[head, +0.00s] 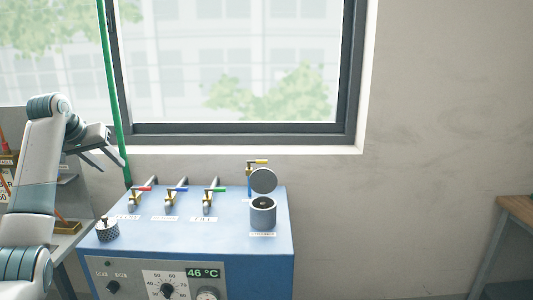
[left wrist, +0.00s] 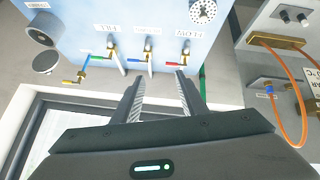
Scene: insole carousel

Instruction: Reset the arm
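My left arm comes in from the left in the head view, with its left gripper (head: 117,158) raised in front of the wall, left of the blue machine (head: 260,221). In the left wrist view the two fingers of the left gripper (left wrist: 157,85) stand apart with nothing between them. They point toward the row of taps on the machine, which also shows in the left wrist view (left wrist: 165,15). No contact with the taps is visible. My right gripper and right arm are in neither view.
The machine top bears taps with red (head: 145,188), blue (head: 178,189) and green (head: 214,189) handles, an open-lidded cylinder (head: 263,212) and a knurled knob (head: 107,230). A green pole (head: 112,90) rises behind. A wooden-topped table (head: 518,207) stands right; the wall between is clear.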

